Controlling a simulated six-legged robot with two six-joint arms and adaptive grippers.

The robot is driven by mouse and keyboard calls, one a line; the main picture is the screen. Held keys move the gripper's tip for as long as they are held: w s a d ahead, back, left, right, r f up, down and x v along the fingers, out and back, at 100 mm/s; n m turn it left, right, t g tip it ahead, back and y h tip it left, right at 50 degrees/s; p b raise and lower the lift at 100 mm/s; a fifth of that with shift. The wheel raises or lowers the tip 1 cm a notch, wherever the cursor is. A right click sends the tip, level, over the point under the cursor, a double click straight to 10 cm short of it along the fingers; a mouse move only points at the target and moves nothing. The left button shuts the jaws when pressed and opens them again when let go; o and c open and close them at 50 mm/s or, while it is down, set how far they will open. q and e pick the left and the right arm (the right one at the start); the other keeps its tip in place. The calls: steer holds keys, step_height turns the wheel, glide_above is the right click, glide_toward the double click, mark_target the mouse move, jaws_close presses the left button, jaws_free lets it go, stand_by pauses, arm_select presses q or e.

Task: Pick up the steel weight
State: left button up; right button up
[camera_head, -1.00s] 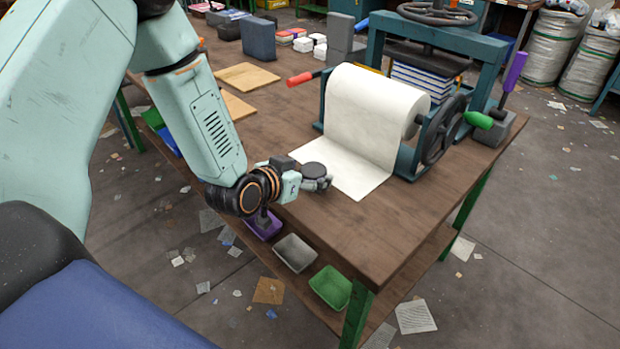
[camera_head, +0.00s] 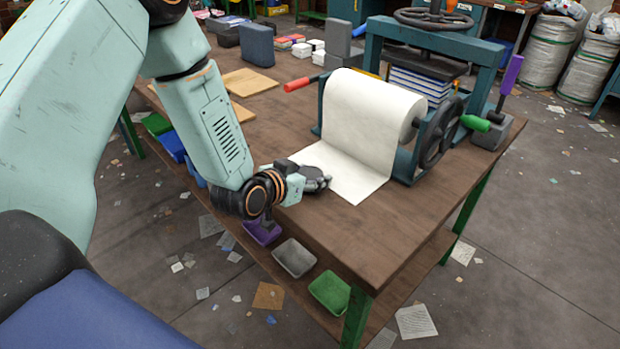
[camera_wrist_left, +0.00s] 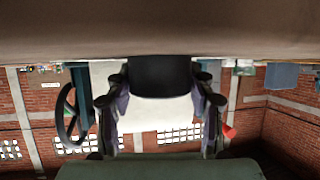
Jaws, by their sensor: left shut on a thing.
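The steel weight (camera_head: 312,171) is a small dark, round piece at the near left edge of the wooden table (camera_head: 390,235). My left gripper (camera_head: 318,181) is low over the tabletop with its fingers around the weight, shut on it. In the left wrist view, which is upside down, the dark weight (camera_wrist_left: 160,76) sits between the two fingers (camera_wrist_left: 160,100). It appears against the tabletop there; I cannot tell whether a gap lies beneath it. The fingers partly hide the weight in the head view. My right gripper is not in view.
A white paper roll (camera_head: 372,115) in a blue stand is just behind the gripper, its sheet (camera_head: 345,178) spread close to the fingers. A blue press (camera_head: 480,55) stands behind it. Small bins, such as a green one (camera_head: 330,292), sit below the table edge. The front tabletop is clear.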

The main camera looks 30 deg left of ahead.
arm_select(q)
steer(key=shift+d, duration=0.2)
jaws_close()
steer(key=shift+a, duration=0.1)
steer(key=shift+w+r, duration=0.1)
steer(key=shift+r, duration=0.05)
